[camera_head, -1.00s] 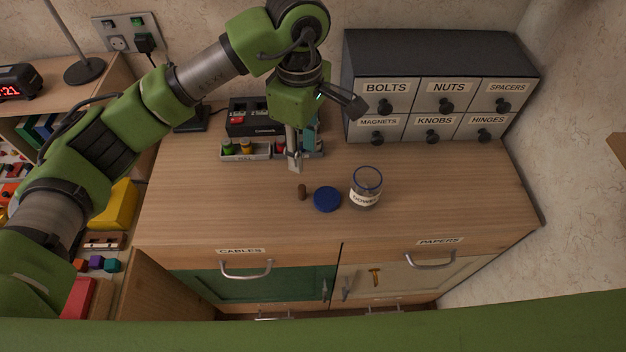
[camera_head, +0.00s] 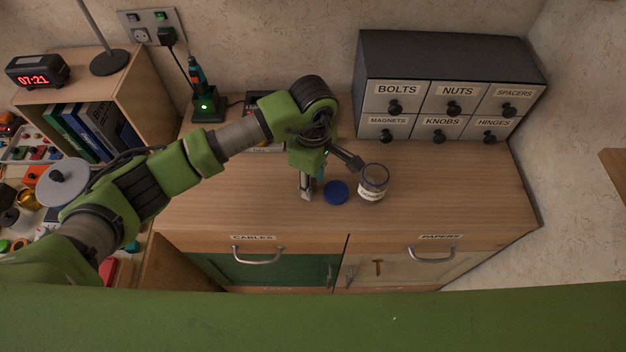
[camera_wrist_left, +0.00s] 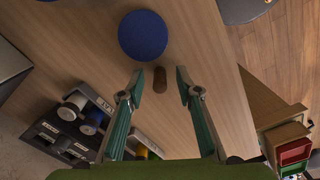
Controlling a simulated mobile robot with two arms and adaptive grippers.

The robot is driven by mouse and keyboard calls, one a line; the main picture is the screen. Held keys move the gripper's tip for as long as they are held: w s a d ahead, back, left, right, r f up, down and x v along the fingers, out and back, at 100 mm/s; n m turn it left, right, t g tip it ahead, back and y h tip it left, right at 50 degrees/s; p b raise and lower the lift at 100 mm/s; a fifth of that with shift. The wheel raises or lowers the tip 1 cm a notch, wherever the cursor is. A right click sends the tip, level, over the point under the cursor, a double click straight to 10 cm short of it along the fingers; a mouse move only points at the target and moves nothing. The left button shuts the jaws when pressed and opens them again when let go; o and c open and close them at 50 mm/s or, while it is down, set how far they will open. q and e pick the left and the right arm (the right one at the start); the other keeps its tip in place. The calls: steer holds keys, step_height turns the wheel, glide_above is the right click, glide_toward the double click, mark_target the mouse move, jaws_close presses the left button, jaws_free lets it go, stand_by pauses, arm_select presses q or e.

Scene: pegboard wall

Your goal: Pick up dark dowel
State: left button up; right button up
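The dark dowel (camera_wrist_left: 160,79) is a short brown cylinder on the wooden cabinet top. In the left wrist view it lies between the two fingertips of my left gripper (camera_wrist_left: 158,82), with a gap on each side. In the head view my left gripper (camera_head: 306,195) points down at the cabinet top, left of the blue lid, and the dowel is hidden there. The left gripper is open and empty. My right gripper is not in view.
A round blue lid (camera_head: 336,192) lies close by, also seen in the left wrist view (camera_wrist_left: 143,36). A labelled glass jar (camera_head: 372,184) stands right of it. A grey drawer unit (camera_head: 445,60) stands at the back. The cabinet top (camera_head: 460,185) is clear on the right.

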arm_select(q)
steer(key=c, duration=0.8)
